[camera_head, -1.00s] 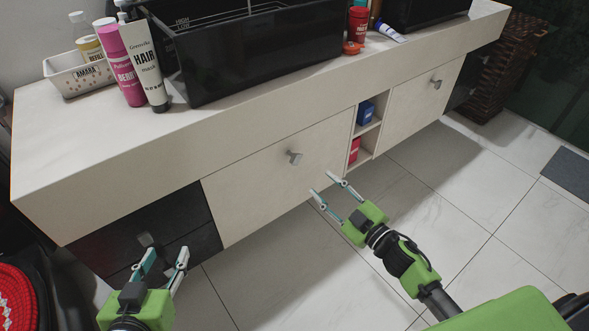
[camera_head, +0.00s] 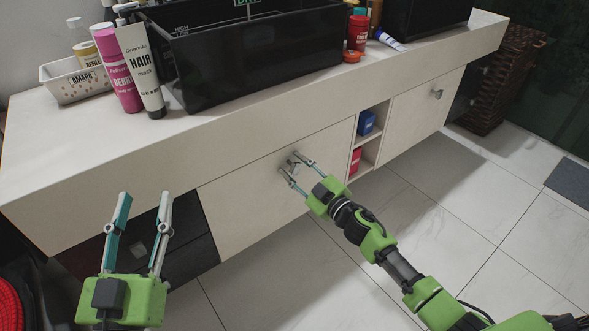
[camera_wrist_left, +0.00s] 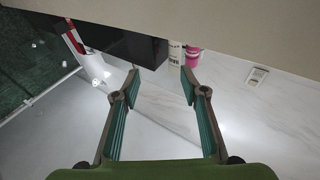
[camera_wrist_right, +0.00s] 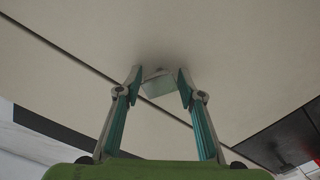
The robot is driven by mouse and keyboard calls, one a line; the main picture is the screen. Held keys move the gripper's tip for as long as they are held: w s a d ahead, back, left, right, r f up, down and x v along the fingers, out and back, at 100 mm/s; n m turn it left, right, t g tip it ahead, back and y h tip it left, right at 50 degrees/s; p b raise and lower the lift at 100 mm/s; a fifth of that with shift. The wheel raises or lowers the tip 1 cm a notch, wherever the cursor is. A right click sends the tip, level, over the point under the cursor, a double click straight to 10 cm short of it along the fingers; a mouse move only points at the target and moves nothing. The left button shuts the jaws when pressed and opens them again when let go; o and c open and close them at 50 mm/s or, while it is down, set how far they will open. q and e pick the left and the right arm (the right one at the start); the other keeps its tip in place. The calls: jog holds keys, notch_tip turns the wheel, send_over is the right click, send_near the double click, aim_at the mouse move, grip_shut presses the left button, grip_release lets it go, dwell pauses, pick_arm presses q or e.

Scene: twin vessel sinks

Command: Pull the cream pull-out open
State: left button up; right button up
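The cream pull-out (camera_head: 235,208) is a cream front panel under the counter, flush with the cabinet, with a small metal knob (camera_head: 293,162). My right gripper (camera_head: 291,165) is open at the panel, its fingertips on either side of the knob. In the right wrist view the knob (camera_wrist_right: 158,84) sits between the two fingertips (camera_wrist_right: 158,77), with a gap visible at its sides. My left gripper (camera_head: 142,200) is open and empty in front of the dark drawers (camera_head: 190,245) at the left. Its open fingers also show in the left wrist view (camera_wrist_left: 158,82).
Another cream front (camera_head: 420,115) with a knob is farther right, past an open shelf niche (camera_head: 368,140). Bottles, a white basket (camera_head: 75,85) and black vessel sinks (camera_head: 250,55) stand on the counter. The tiled floor (camera_head: 440,200) in front is clear.

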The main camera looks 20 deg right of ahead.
pick_arm(q)
jog(key=shift+s+r, duration=0.1)
jog(key=shift+r, duration=0.2)
pick_arm(e)
jog(key=shift+w, duration=0.2)
